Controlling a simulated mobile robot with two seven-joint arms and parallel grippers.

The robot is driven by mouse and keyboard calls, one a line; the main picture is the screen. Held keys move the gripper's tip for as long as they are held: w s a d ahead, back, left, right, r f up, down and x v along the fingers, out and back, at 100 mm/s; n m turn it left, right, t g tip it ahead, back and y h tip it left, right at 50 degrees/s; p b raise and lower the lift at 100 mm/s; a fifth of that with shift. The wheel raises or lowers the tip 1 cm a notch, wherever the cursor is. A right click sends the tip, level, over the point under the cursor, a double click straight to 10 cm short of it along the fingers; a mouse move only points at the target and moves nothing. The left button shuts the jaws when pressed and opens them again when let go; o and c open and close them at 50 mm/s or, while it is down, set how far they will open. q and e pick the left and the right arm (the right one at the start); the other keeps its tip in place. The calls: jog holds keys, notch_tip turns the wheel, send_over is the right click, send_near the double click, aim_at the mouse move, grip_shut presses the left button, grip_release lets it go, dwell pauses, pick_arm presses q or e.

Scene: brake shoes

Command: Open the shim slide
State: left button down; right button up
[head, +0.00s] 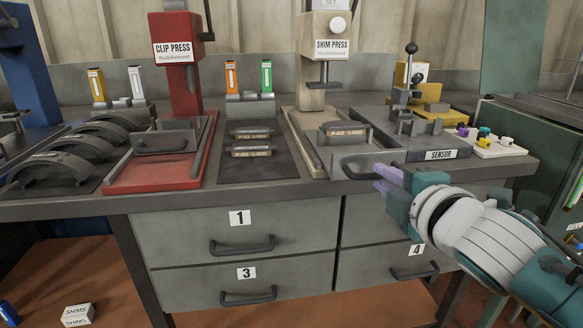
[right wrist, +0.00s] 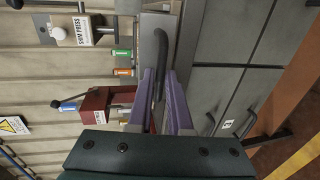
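The shim slide (head: 345,160) is a grey tray at the base of the shim press (head: 325,50), with a dark curved handle (head: 356,176) on its front. A labelled brake shoe part (head: 346,135) sits at the slide. My right gripper (head: 384,180) has purple fingers and is at the handle's right part. In the right wrist view the fingers (right wrist: 159,80) stand apart on both sides of the dark handle (right wrist: 162,48). Whether either finger touches it I cannot tell. My left gripper is not in view.
The red clip press (head: 180,65) stands left of a dark mat (head: 252,170) with two labelled parts. Curved brake shoes (head: 65,150) lie at the far left. The sensor station (head: 440,145) is just right of the slide. Numbered drawers (head: 240,235) sit below the bench edge.

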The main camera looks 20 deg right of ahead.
jog(key=shift+o, duration=0.5)
jog(key=shift+s, duration=0.1)
jog(key=shift+s+a+r, duration=0.1)
jog(key=shift+s, duration=0.15)
jog(key=p+v, duration=0.1)
jog(key=v, duration=0.8)
jog(key=shift+p, duration=0.4)
jog(key=shift+s, duration=0.1)
